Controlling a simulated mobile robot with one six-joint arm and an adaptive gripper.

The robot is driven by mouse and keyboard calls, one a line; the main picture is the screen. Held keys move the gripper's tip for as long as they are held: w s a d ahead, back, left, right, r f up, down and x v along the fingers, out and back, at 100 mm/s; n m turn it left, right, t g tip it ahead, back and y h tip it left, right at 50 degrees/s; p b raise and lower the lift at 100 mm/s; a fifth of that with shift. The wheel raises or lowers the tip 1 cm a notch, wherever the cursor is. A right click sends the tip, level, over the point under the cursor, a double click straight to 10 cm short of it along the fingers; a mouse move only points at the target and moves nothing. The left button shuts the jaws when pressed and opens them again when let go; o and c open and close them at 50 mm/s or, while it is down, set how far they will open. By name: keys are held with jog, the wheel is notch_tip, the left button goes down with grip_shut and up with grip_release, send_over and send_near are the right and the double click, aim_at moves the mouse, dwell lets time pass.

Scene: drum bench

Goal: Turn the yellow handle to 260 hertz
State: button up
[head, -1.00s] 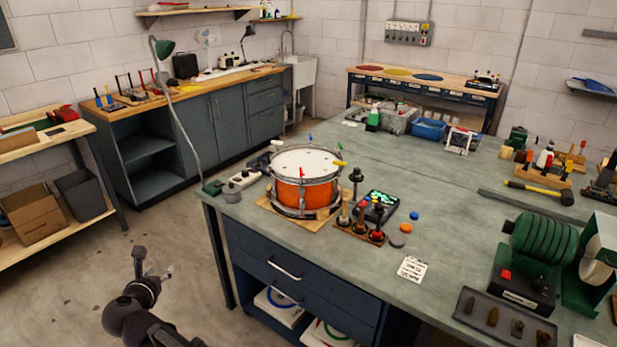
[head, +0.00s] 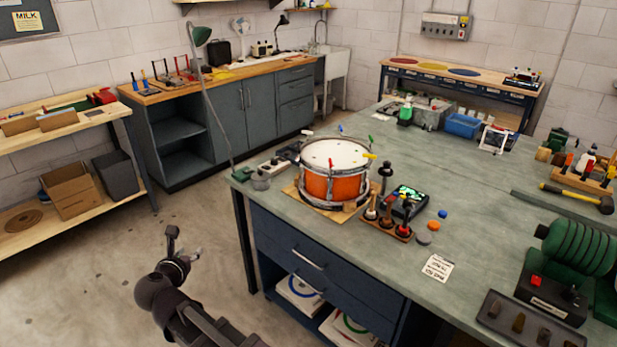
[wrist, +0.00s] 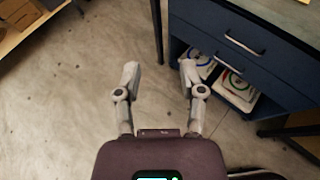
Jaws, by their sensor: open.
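An orange drum (head: 330,189) with a white head stands on a wooden board (head: 293,193) near the left corner of the bench. Small coloured handles sit around its rim. The yellow handle (head: 369,156) is at the right side of the rim, and a red one (head: 331,163) is at the front. A small device with a lit green screen (head: 410,196) lies right of the drum; its reading is too small to tell. My gripper (head: 184,243) is over the floor, left of the bench and well apart from the drum. In the wrist view my gripper (wrist: 158,75) is open and empty.
The green-grey bench top (head: 470,205) has free room behind and right of the drum. A wooden block with several upright tools (head: 388,219) stands in front of the device. A lamp post (head: 213,100) rises at the bench's left corner. Drawers (head: 300,255) face me.

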jog(key=w+d+f+m+g+h, duration=0.15)
jog(key=d+f+m+g, duration=0.25)
jog(key=d+m, duration=0.7)
jog(key=w+d+f+m+g+h, duration=0.15)
jog(key=d+f+m+g, duration=0.35)
jog(key=d, duration=0.9)
jog(key=s+d+f+m+g+y, duration=0.1)
jog(key=s+d+m, duration=0.3)
jog(key=d+m, duration=0.4)
jog(key=s+d+f+m+g+y, duration=0.1)
jog(key=s+d+m+g+y, duration=0.2)
jog(key=d+m, duration=0.6)
jog(key=shift+s+d+f+m+g, duration=0.25)
jog(key=shift+s+f+m+g, duration=0.05)
jog(key=shift+s+m, duration=0.6)
